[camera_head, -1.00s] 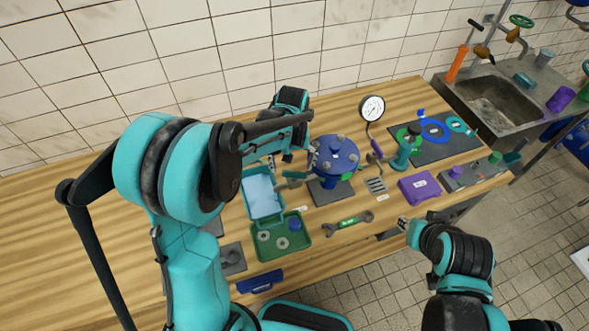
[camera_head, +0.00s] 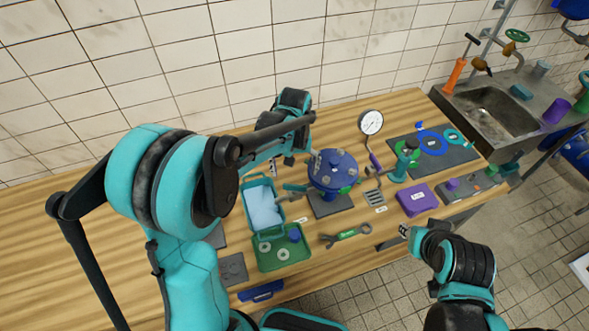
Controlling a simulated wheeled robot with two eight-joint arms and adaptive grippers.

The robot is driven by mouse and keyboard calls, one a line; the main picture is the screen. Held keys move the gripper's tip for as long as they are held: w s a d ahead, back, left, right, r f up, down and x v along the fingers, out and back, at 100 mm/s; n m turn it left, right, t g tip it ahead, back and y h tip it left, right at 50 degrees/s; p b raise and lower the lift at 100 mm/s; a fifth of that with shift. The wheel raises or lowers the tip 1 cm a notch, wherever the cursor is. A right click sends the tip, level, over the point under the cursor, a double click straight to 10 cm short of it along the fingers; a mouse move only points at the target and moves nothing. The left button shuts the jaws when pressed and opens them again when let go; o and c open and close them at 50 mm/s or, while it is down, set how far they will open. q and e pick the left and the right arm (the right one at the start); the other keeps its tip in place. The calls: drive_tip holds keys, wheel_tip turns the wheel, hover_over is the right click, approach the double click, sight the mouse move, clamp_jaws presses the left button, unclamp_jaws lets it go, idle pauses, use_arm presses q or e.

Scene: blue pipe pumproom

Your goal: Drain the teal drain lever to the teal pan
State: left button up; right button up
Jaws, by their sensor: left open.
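The dark blue pump body (camera_head: 333,168) stands on a dark pad mid-table. The teal drain lever (camera_head: 294,187) sticks out at its left side, above the right edge of the teal pan (camera_head: 249,193). The pan has a light blue inside; I cannot tell whether it holds liquid. My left gripper (camera_head: 276,167) is open and empty, behind and left of the lever and apart from it, partly hidden by my own arm. My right gripper (camera_head: 405,231) is small in view near the table's front edge, away from the pump; its jaws are unclear.
A green tray (camera_head: 268,262) with small parts sits in front of the pan. A wrench (camera_head: 345,235) and purple box (camera_head: 416,199) lie to the right. The pressure gauge (camera_head: 371,122) stands behind right. A sink (camera_head: 490,112) is at far right. The table's left part is clear.

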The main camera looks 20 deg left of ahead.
use_arm(q)
drive_tip(key=shift+f, duration=0.1)
wheel_tip(320, 180, up, 12)
drive_tip(key=shift+w, duration=0.15)
idle(0.5)
